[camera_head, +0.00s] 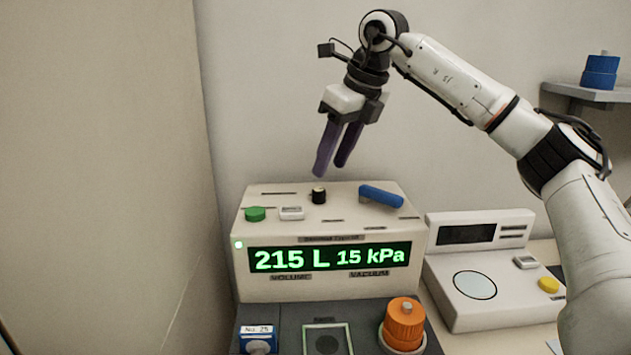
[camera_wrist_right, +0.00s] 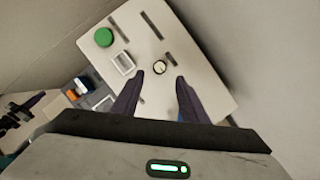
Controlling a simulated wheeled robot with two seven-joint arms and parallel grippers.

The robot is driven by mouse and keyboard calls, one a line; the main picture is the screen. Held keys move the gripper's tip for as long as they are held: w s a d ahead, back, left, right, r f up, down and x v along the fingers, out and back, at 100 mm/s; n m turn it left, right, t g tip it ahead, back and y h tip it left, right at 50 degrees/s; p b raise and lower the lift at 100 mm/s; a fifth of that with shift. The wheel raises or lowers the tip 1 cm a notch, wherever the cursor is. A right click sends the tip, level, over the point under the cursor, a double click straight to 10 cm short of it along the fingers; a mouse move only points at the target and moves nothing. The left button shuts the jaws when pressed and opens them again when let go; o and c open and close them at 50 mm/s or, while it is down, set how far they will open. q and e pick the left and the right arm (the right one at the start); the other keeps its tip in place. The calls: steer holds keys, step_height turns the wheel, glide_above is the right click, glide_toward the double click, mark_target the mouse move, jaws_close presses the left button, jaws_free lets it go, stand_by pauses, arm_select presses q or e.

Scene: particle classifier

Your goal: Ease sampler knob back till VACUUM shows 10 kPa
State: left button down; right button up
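The sampler (camera_head: 330,285) is a cream box with a lit green display (camera_head: 330,257). It reads 215 L over VOLUME and 15 kPa over VACUUM. A small black knob (camera_head: 319,196) with a pale top stands on its upper face. My right gripper (camera_head: 331,168) is open and empty, fingers pointing down above the sampler, apart from the knob. In the right wrist view the knob (camera_wrist_right: 159,67) lies ahead of the gap between the purple fingertips. What seems to be my left gripper (camera_wrist_right: 27,106) shows partly at that view's left edge; its opening is unclear.
A green button (camera_head: 255,214), a white switch (camera_head: 291,213) and a blue handle (camera_head: 381,196) share the sampler's top with the knob. An orange-capped container (camera_head: 404,324) stands in front. A cream device (camera_head: 495,275) with a round plate is at right.

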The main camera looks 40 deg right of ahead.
mark_target(320, 189)
steer(key=x, duration=0.7)
jaws_close()
